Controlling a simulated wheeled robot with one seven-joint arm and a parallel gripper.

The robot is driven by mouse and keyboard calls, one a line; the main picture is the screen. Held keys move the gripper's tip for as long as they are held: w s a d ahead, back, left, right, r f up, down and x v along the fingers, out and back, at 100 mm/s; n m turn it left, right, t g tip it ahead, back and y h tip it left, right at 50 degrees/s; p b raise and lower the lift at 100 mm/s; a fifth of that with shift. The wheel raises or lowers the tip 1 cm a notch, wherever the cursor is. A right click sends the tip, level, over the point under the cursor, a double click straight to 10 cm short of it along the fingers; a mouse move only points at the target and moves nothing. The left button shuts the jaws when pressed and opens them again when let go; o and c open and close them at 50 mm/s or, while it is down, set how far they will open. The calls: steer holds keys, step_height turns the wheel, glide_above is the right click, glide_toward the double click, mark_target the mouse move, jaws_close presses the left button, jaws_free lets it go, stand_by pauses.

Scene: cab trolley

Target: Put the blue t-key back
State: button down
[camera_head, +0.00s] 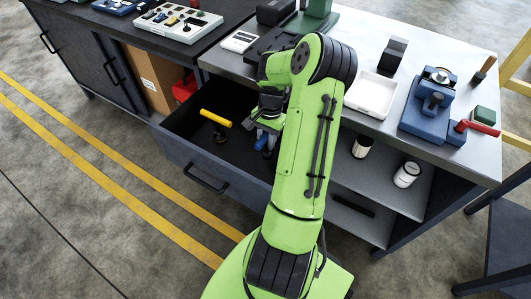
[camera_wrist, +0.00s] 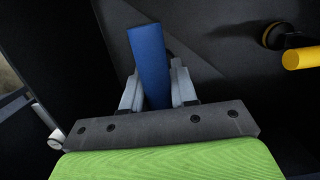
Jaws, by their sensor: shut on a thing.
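The blue t-key (camera_wrist: 149,55) is between the two grey fingers of my gripper (camera_wrist: 158,90) in the wrist view. My gripper is shut on its blue bar, which points away from the palm and leans slightly. The head view shows a small part of the blue t-key (camera_head: 262,141) below my gripper (camera_head: 266,122), inside the open drawer (camera_head: 170,137). The lower end of the t-key and whether it touches the drawer floor cannot be made out.
A yellow-handled tool (camera_head: 215,118) stands in the drawer to the left of my gripper, and it also shows in the wrist view (camera_wrist: 303,58).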

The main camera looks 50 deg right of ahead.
mark_target(267, 153)
step_height(267, 153, down, 4)
steer(key=shift+b, duration=0.6)
steer(key=shift+r, duration=0.15)
steer(key=c, duration=0.9)
jaws_free()
steer(key=shift+f, duration=0.2)
steer(key=shift+r, duration=0.1)
